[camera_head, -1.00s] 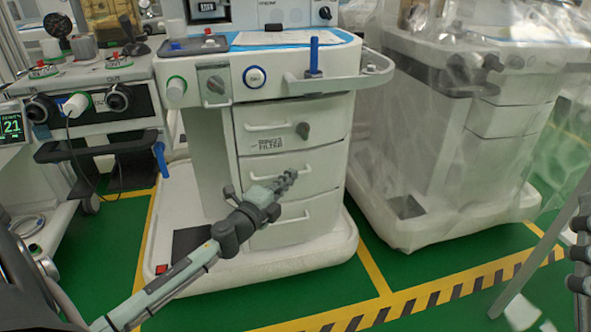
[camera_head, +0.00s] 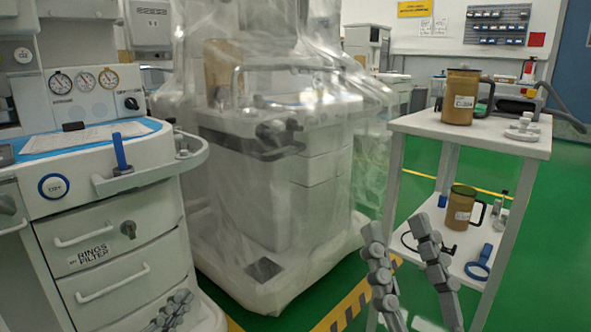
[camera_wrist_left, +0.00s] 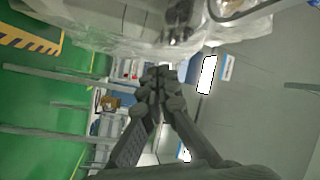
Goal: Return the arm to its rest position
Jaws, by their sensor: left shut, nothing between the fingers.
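My left gripper (camera_head: 178,298) shows at the bottom left of the head view, in front of the lower drawers of the white cart (camera_head: 150,222). It is shut and empty; in the left wrist view its fingers (camera_wrist_left: 158,78) meet at the tips. Most of the left arm is out of the head view. My right gripper (camera_head: 397,228) is at the lower right, with its two fingers apart and nothing seen between them. It is in front of the white shelf table.
A plastic-covered cart (camera_head: 265,200) stands in the middle. The white shelf table (camera_head: 400,125) holds a brown jug (camera_head: 459,98) on top and another brown jug (camera_head: 458,208) below. A blue ring (camera_head: 480,264) lies on the lower shelf. Green floor shows between the cart and table.

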